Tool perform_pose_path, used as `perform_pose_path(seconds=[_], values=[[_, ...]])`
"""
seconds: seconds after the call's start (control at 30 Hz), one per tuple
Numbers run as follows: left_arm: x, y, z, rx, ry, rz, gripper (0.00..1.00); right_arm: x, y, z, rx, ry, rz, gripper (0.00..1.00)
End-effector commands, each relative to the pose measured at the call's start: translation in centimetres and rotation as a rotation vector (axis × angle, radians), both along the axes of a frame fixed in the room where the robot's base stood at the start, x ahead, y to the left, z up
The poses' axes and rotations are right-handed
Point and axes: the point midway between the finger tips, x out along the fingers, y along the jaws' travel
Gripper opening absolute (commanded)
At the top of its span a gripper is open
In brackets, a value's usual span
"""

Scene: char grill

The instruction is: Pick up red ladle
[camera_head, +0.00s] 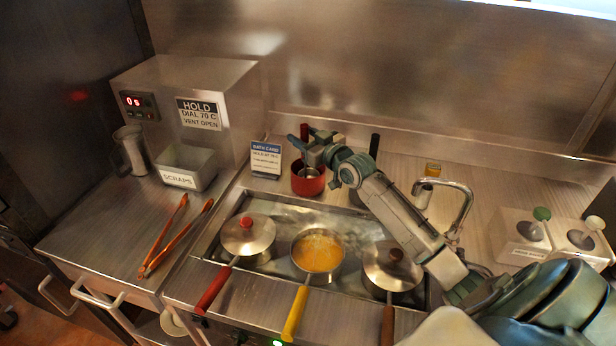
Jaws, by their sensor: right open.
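The red ladle (304,131) stands upright at the back of the counter, its red handle showing above my right gripper. Its lower part seems to be in a red pot (308,186), where a metal bowl shape shows inside the rim. My right gripper (301,150) is open, above the pot and at the handle, reaching in from the right. It covers part of the handle, and I cannot tell whether the fingers touch it. My left gripper is not in view.
Lidded pans (248,236) and an open pan of orange liquid (318,252) sit in the front well. A batch card (266,158) stands left of the red pot. A black handle (374,145) and a curved tap (460,205) stand to the right. Orange tongs (165,238) lie left.

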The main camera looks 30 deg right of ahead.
Motion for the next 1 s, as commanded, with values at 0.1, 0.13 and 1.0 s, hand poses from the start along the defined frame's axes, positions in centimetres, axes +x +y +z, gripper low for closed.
perform_pose_path(seconds=[0.1,0.13,1.0], values=[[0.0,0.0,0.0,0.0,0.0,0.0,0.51,0.0,0.0,0.0,0.0,0.0,0.0,0.43],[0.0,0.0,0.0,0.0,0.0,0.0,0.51,0.0,0.0,0.0,0.0,0.0,0.0,0.37],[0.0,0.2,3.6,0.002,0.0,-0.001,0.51,0.0,0.0,4.5,-0.002,-0.004,0.0,0.0]])
